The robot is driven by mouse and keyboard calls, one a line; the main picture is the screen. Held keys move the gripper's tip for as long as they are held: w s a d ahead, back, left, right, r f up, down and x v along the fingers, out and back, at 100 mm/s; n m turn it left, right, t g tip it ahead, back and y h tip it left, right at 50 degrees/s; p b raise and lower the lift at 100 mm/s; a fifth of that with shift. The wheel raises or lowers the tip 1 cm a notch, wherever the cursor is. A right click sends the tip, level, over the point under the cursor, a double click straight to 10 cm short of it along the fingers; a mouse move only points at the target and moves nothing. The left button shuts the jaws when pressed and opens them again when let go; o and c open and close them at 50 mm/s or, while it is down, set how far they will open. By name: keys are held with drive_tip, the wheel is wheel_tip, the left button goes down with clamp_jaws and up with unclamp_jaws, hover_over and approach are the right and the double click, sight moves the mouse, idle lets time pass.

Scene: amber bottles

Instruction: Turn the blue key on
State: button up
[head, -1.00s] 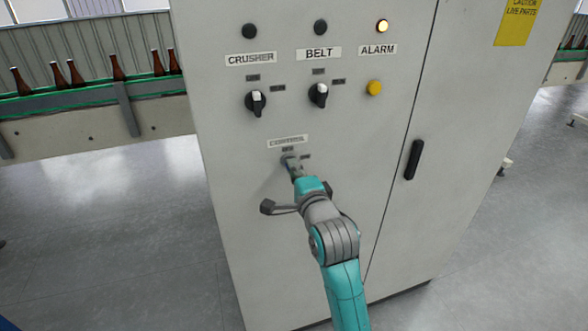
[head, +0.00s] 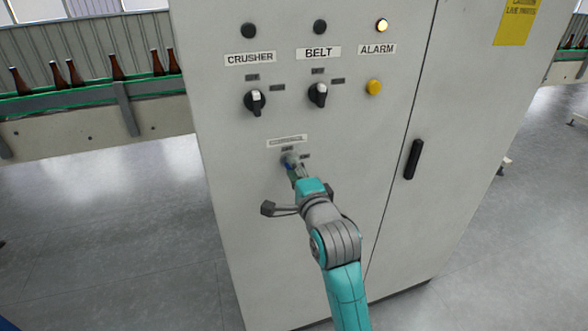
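A small patch of blue, seemingly the blue key (head: 288,167), shows at the lock under the CONTROL label (head: 287,141) on the grey cabinet. My gripper (head: 294,168) is right at the lock, pointing into the cabinet face. Its fingers cover most of the key and lock. They look close to the key, but I cannot tell whether they are closed on it. Which way the key is turned is hidden.
Above are the CRUSHER switch (head: 255,101), the BELT switch (head: 318,94) and a yellow ALARM button (head: 374,88). The alarm lamp (head: 382,26) is lit; the other two lamps are dark. A black door handle (head: 413,160) is at right. Brown bottles (head: 75,74) stand on a conveyor at left.

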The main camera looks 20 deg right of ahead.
drive_tip(key=s, duration=1.1)
drive_tip(key=shift+s, duration=0.2)
drive_tip(key=s+f+n+g, duration=0.2)
drive_tip(key=s+f+n, duration=0.7)
drive_tip(key=s+f, duration=1)
drive_tip(key=s+f+n+g, duration=0.1)
drive_tip(key=s+n, duration=0.8)
drive_tip(key=s, duration=1.3)
drive_tip(key=shift+s+a+f, duration=0.15)
drive_tip(key=shift+s+f, duration=0.15)
drive_tip(key=shift+f, duration=0.4)
